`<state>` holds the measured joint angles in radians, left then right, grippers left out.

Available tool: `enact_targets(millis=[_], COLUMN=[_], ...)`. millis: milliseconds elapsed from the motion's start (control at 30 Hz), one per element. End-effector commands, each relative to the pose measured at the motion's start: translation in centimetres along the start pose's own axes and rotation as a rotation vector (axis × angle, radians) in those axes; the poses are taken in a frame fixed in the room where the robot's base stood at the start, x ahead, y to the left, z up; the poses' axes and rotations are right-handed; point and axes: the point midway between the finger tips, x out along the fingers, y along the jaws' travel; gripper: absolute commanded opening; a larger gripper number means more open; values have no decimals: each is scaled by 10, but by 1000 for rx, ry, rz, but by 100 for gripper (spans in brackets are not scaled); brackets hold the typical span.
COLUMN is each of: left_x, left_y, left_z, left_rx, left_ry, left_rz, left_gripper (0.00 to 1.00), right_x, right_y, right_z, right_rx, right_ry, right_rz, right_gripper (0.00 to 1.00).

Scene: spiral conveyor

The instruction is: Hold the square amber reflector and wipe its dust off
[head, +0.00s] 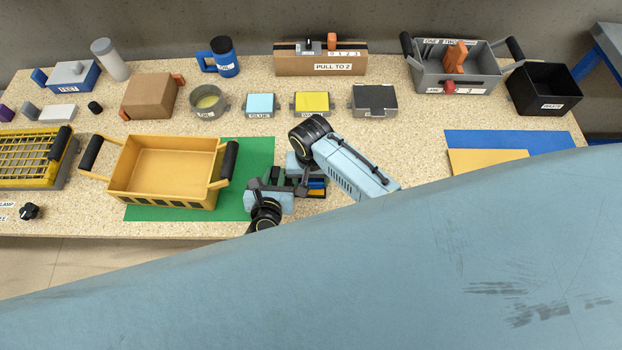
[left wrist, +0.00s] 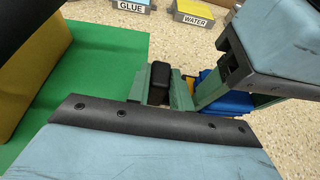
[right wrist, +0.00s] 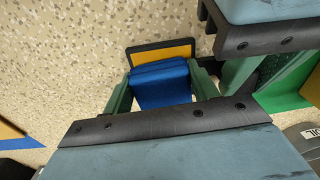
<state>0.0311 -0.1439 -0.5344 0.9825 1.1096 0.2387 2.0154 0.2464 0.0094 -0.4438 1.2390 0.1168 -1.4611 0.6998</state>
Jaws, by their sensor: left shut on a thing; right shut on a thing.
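The amber reflector (right wrist: 175,51) is a flat amber square in a black frame, seen partly in the right wrist view. My left gripper (left wrist: 162,88) is shut on a black part, seemingly the reflector's grip; its amber face is mostly hidden in the left wrist view. My right gripper (right wrist: 160,88) is shut on a blue pad (right wrist: 161,80), which overlaps the reflector's lower part; whether they touch is unclear. The blue pad also shows in the left wrist view (left wrist: 228,100). In the head view both grippers meet over the green mat's right edge. Dust cannot be made out.
A yellow bin (head: 165,198) with black handles stands on the green mat (head: 258,158), left of the grippers. Glue (head: 261,103) and water (head: 312,102) boxes stand behind. A blue mat (head: 515,142) lies right. My arm hides the front right.

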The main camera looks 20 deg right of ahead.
Motion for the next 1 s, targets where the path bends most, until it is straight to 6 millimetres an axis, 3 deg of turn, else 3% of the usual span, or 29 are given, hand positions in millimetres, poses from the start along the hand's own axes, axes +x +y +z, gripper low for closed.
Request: enact_targets(millis=[1000], left_x=[-1], left_y=[3], left_z=[-4], left_rx=[2], left_ry=[6], left_rz=[4], left_gripper=[0], right_x=[7], right_y=[0], right_z=[0], right_rx=[0], right_ry=[0], right_rz=[0], right_gripper=[35])
